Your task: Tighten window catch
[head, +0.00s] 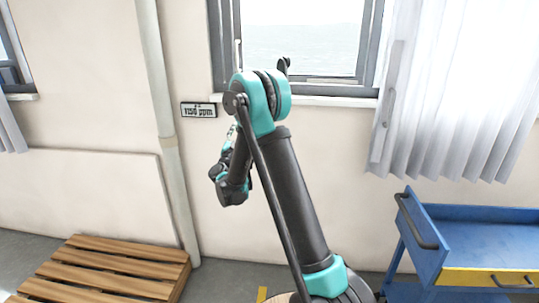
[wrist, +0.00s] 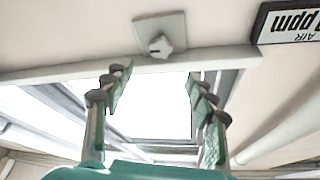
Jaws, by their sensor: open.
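In the wrist view, a light grey square plate with a small knob, which looks like the window catch (wrist: 160,46), is fixed on the pale wall beside the window sill. I cannot tell how tight the knob is. My gripper (wrist: 158,80) is open and empty, its two green-padded fingers spread in front of the sill and bright window. The catch lies beyond the fingertips, roughly centred between them and apart from them.
A window (head: 300,40) with a sill is behind my arm. A dark-framed sign (head: 198,109) hangs on the wall and also shows in the wrist view (wrist: 290,22). A vertical pipe (head: 165,130), wooden pallet (head: 100,270), white curtain (head: 455,90) and blue cart (head: 480,240) stand around.

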